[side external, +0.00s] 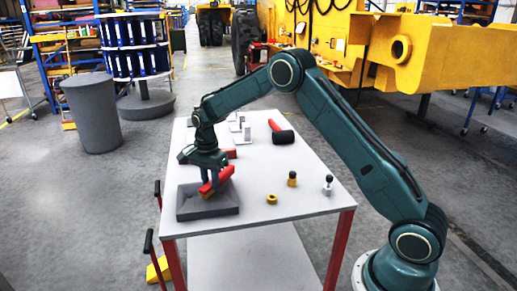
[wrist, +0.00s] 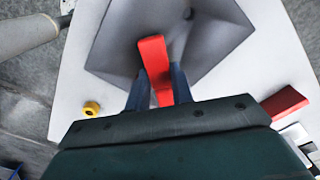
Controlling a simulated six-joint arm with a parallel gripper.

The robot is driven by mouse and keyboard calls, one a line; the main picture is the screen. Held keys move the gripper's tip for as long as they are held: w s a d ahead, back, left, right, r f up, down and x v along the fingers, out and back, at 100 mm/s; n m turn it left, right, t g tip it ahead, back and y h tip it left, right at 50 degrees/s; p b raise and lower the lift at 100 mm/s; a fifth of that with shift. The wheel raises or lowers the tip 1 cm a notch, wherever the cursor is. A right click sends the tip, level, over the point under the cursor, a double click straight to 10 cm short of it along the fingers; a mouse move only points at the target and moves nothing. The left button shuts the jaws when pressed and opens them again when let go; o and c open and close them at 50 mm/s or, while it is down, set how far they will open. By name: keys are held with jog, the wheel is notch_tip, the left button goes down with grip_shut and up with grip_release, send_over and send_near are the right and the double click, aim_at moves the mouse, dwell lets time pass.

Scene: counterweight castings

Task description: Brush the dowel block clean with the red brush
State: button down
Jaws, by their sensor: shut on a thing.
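The red brush (side external: 220,178) is held in my gripper (side external: 211,183), whose fingers are shut on it. In the side view it is tilted, with its yellow bristles (side external: 207,195) low over the grey block. The red brush also shows between my fingers in the wrist view (wrist: 153,58); its bristles are hidden there. The grey block (side external: 222,211), seemingly the dowel block, lies at the table's near left corner. In the wrist view the grey block (wrist: 215,50) shows sloping faces and a small dark hole. Whether the bristles touch it, I cannot tell.
A yellow ring (side external: 272,199), a brass knobbed piece (side external: 292,180) and a dark-topped steel piece (side external: 327,187) stand to the right. A red-handled mallet (side external: 283,136) and pale brackets (side external: 241,127) lie farther back. A red block (side external: 231,153) sits behind my gripper. The table's middle is clear.

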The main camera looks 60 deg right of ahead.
jog(key=shift+w+a+r, duration=0.1)
jog(key=shift+w+a, duration=0.6)
jog(key=shift+a, duration=0.05)
jog(key=shift+s+d, duration=0.85)
jog(key=shift+r, duration=2.95)
